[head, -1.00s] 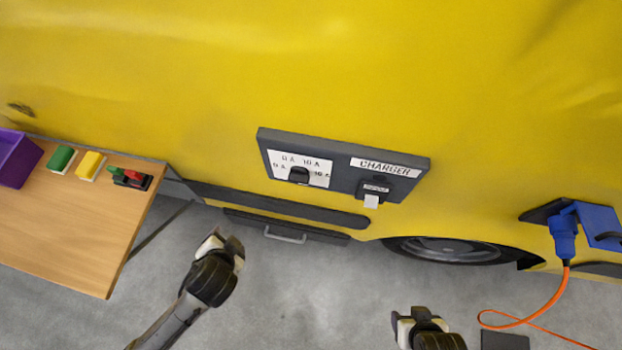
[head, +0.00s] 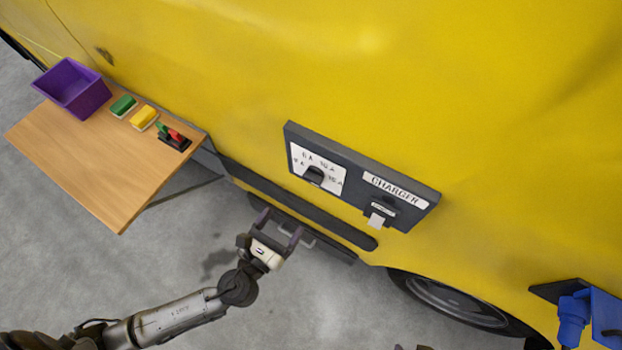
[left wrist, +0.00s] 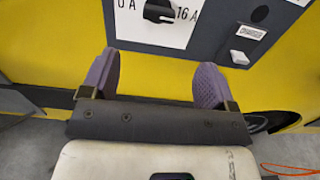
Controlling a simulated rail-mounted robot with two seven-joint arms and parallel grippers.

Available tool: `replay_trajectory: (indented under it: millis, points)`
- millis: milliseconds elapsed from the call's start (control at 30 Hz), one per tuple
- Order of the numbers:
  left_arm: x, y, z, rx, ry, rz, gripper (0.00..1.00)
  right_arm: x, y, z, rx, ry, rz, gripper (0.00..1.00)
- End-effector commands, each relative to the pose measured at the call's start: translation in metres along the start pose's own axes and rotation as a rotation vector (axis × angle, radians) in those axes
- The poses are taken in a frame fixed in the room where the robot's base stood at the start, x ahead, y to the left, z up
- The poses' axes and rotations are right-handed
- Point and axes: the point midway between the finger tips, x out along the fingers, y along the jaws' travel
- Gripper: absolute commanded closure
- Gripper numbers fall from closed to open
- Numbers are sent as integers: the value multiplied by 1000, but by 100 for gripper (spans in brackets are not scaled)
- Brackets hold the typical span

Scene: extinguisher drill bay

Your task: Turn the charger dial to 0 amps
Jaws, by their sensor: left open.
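The charger panel (head: 360,192) is a dark grey box on the yellow vehicle side. Its black dial (head: 314,176) sits on a white plate (head: 300,164) with amp marks, 0 A at left and 16 A at right. Which mark the dial points to is unclear. The left wrist view shows the lower part of the dial (left wrist: 158,10) between 0 A and 16 A. My left gripper (head: 281,224) is open and empty, below the panel and apart from it; its purple-grey fingers (left wrist: 158,60) point toward the vehicle. Only a sliver of my right gripper shows at the bottom edge.
A wooden table (head: 110,170) at left holds a purple bin (head: 72,90), a green block (head: 122,105), a yellow block (head: 143,117) and a red-and-green item (head: 174,136). A blue plug (head: 573,318) is at lower right.

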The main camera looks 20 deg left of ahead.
Motion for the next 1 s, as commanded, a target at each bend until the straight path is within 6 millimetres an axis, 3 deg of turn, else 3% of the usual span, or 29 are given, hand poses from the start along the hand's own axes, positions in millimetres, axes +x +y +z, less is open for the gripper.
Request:
replay_trajectory:
  millis: [167, 600, 800, 1000]
  points:
    - [22, 0, 3, 9, -4, 2, 19, -4, 2, -1, -6, -2, 5, 38]
    - [101, 1, 2, 6, -2, 3, 19, -12, 5, -2, -12, -4, 12, 38]
    - [123, 1, 0, 5, 0, 3, 19, -14, 4, -3, -9, -3, 9, 38]
    - [133, 1, 0, 5, 1, 2, 19, -14, 2, -4, -4, -3, 5, 38]
